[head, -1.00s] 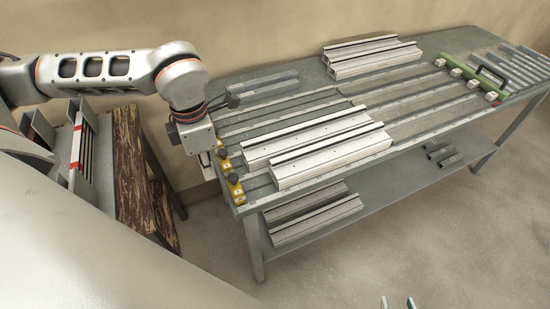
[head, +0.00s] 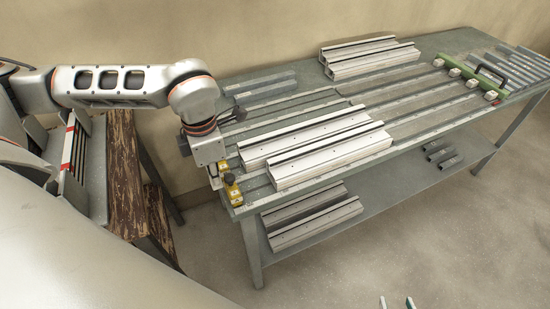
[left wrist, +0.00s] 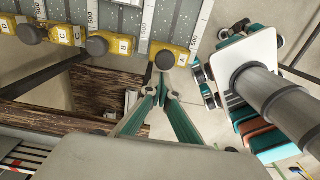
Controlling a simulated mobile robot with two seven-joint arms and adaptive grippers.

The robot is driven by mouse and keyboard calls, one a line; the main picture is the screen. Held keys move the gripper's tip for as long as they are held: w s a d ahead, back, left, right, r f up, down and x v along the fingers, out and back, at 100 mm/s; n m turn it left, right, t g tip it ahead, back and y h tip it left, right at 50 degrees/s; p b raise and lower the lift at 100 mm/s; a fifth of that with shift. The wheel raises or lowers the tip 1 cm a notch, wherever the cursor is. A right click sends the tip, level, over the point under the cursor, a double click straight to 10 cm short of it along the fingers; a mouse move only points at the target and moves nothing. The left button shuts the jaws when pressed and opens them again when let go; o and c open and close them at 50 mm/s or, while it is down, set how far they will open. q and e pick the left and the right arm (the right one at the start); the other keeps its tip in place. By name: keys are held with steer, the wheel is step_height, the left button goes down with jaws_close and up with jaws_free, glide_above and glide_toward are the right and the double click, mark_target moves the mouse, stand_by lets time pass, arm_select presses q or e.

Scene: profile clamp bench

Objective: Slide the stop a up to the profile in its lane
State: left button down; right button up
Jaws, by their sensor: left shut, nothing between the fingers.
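Stop a (head: 233,196) is a yellow block with a black knob at the left end of the front lane. In the left wrist view it is the block marked A (left wrist: 183,57). The white profile (head: 335,160) lies in the front lane, with a gap between it and the stop. My left gripper (head: 214,183) is shut and empty, just off the bench's left end beside stop a. In the left wrist view its teal fingertips (left wrist: 164,76) meet just below the knob; I cannot tell whether they touch. My right gripper (head: 397,303) shows two separated fingertips at the bottom edge.
Stop B (left wrist: 121,45) and stop C (left wrist: 70,34) sit beside it in neighbouring lanes. A second white profile (head: 300,138) lies in the lane behind. More profiles (head: 370,58) stand at the back. A wooden rack (head: 125,175) stands left of the bench (head: 440,120).

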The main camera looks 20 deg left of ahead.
arm_select(q)
steer(key=shift+w+d, duration=0.7)
steer(key=shift+w, duration=0.1)
steer(key=shift+w+d+r, duration=0.1)
steer(key=shift+w+d, duration=0.7)
steer(key=shift+w, duration=0.2)
steer(key=shift+w+d, duration=0.8)
steer(key=shift+w, duration=0.15)
steer(key=shift+w+d, duration=1.45)
steer(key=shift+w, duration=0.3)
steer(key=shift+w+d+r+b, duration=0.1)
steer(key=shift+w+d+b, duration=0.2)
steer(key=shift+w, duration=0.15)
steer(key=shift+s, duration=0.1)
